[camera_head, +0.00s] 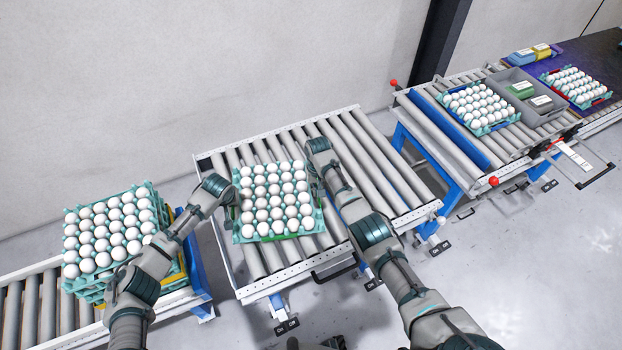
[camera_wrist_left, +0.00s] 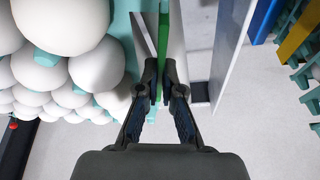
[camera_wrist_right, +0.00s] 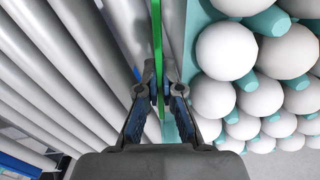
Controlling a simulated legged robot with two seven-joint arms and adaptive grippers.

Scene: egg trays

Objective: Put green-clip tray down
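The green-clip tray is a teal tray (camera_head: 238,238) full of white eggs, with a bright green strip along its near edge. It is over the middle roller conveyor, between my two grippers; I cannot tell whether it touches the rollers. My left gripper (camera_head: 234,196) is at its left side; in the left wrist view its fingers (camera_wrist_left: 161,88) are closed around the green strip (camera_wrist_left: 164,40). My right gripper (camera_head: 318,186) is at its right side; in the right wrist view its fingers (camera_wrist_right: 160,90) are closed around the green strip (camera_wrist_right: 157,35).
A stack of teal egg trays (camera_head: 152,190) stands on the left conveyor (camera_head: 40,308). The right conveyor (camera_head: 440,128) holds another egg tray (camera_head: 476,133) and a grey crate (camera_head: 545,118) with small boxes. Bare rollers (camera_head: 375,170) lie right of the held tray.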

